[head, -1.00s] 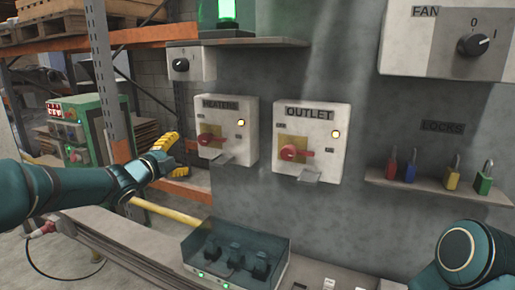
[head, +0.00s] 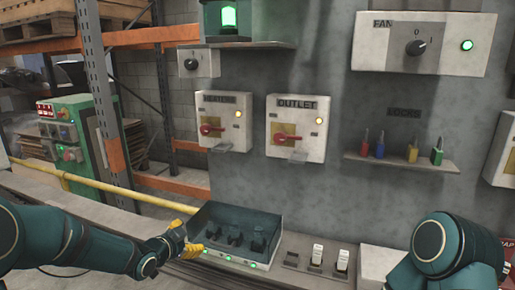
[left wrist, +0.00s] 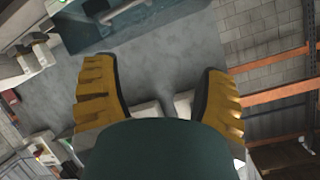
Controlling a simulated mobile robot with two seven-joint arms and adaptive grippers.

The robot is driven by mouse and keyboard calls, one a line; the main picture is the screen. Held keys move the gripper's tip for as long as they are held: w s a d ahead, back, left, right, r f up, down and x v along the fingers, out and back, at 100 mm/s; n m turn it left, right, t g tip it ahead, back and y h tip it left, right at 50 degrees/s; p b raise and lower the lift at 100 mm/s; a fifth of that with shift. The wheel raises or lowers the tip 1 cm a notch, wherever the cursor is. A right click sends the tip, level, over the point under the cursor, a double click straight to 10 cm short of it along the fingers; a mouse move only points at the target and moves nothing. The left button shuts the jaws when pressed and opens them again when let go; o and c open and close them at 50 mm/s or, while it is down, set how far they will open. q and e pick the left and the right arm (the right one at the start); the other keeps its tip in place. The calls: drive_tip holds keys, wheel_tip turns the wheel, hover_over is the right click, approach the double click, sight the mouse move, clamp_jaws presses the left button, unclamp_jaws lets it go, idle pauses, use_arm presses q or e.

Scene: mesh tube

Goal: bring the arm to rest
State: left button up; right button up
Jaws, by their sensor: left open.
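My left gripper (head: 182,243) has yellow fingers and sits low in the head view, at the left end of the dark clear-covered switch box (head: 215,217). I cannot tell whether it touches the box. In the left wrist view its two yellow fingers (left wrist: 160,95) are apart with nothing between them. My right arm (head: 440,250) shows at the lower right of the head view, bent. Its gripper is out of view.
On the grey wall are the heaters switch (head: 224,122), the outlet switch (head: 296,128) and the fan switch (head: 420,43). Several padlocks stand on a small shelf (head: 400,158). White rocker switches (head: 317,254) sit right of the box. A yellow rail (head: 130,190) runs at the left.

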use_arm(q)
drive_tip(key=s+d+f+n+g, duration=0.3)
drive_tip(key=s+f+n, duration=0.1)
drive_tip(key=s+f, duration=0.4)
drive_tip(key=s+d+f+n+g, duration=0.35)
drive_tip(key=s+f, duration=0.35)
drive_tip(key=f, duration=0.4)
drive_tip(key=s+d+f+n+g, duration=0.1)
drive_tip(key=s+f+n+g, duration=0.1)
drive_tip(key=s, duration=0.6)
drive_tip(key=s+d+f+n+g+y, duration=0.1)
drive_tip(key=s+d+f+n+g, duration=0.1)
drive_tip(key=s+f, duration=0.3)
drive_tip(key=s, duration=0.3)
drive_tip(key=shift+s+d, duration=0.25)
drive_tip(key=shift+s, duration=0.05)
drive_tip(key=shift+n+g, duration=0.25)
